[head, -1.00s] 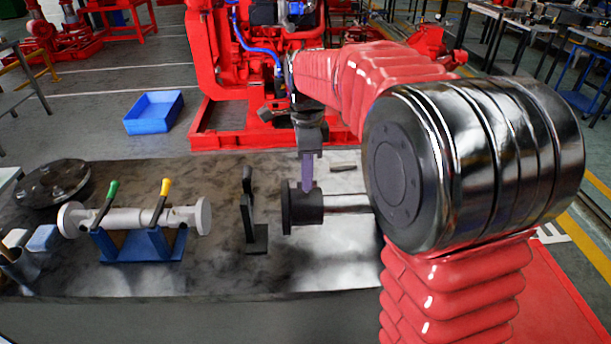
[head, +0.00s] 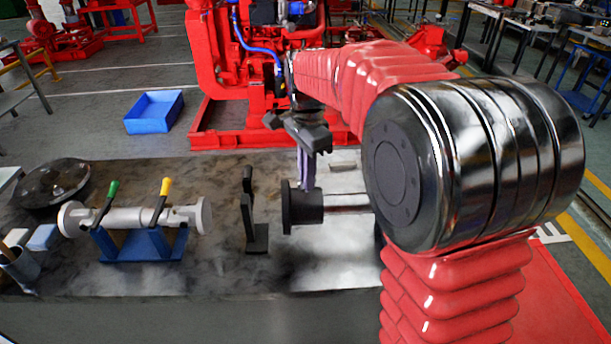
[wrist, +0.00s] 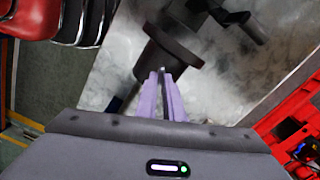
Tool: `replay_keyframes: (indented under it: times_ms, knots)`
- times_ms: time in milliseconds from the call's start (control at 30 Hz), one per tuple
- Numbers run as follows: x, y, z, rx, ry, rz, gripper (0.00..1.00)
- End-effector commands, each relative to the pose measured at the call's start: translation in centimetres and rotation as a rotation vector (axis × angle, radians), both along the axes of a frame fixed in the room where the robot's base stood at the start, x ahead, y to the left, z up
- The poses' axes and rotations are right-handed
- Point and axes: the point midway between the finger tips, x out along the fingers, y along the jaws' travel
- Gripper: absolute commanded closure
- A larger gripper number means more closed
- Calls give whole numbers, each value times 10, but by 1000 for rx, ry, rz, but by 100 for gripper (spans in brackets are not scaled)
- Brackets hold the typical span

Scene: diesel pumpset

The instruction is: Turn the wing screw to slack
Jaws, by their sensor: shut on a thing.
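My gripper (head: 307,184) points down at the top of a dark flanged hub (head: 304,208) on a shiny shaft (head: 346,202). In the wrist view, its two purple fingers (wrist: 165,76) reach onto the hub (wrist: 168,52) and close on the wing screw (wrist: 162,69). Only a small bit of the screw shows between the fingertips; they hide the rest. I cannot tell how far it is threaded in.
A dark upright stand (head: 250,212) is just left of the hub. Further left, a blue cradle (head: 146,246) holds a grey shaft with a green and a yellow handle. A round dark flange (head: 52,184) lies at the far left. The bench front is clear.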

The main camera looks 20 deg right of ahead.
Motion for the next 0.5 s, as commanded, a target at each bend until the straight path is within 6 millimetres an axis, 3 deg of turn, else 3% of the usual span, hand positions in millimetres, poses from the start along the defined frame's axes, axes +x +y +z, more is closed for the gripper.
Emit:
replay_keyframes:
  times_ms: [500]
  knots:
    - [2, -1, 2, -2, -8, 488, 100]
